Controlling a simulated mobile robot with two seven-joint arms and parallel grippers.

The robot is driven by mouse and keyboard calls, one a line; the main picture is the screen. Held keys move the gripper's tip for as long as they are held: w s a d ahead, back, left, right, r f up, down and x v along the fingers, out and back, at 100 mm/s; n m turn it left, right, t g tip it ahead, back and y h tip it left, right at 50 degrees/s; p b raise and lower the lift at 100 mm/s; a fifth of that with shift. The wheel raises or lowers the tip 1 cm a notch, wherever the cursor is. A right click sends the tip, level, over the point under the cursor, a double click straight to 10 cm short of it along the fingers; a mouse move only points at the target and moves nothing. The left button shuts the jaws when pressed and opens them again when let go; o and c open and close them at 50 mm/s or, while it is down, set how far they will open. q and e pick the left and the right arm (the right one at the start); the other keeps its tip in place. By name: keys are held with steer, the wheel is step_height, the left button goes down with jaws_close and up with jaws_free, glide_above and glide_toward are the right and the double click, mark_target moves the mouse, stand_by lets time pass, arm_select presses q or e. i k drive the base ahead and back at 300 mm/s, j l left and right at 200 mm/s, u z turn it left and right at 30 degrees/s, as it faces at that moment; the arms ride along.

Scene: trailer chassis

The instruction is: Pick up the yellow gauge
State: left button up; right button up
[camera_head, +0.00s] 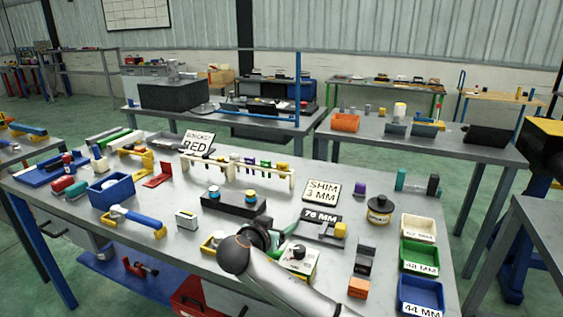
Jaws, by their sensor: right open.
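My right arm comes in from the bottom and its dark gripper (268,232) is over the front middle of the grey table (190,190), open. A small yellow piece (211,243) lies just left of it, partly hidden by my wrist. A yellow frame with a blue bar (136,219) lies further left. Another yellow frame (143,160) stands behind the blue bin. A dark tool with a yellow block (341,229) lies right of the gripper, by the 76 MM sign. I cannot tell which yellow thing is the gauge. My left gripper is out of view.
A white box with a black knob (298,257) stands close right of the gripper. A rack of coloured pieces (237,172) runs behind. A blue bin (111,190) is at left; white, green and blue trays (418,257) line the right edge.

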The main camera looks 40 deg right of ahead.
mark_target(283, 167)
steer(key=i+l, duration=0.85)
steer(key=l, duration=0.15)
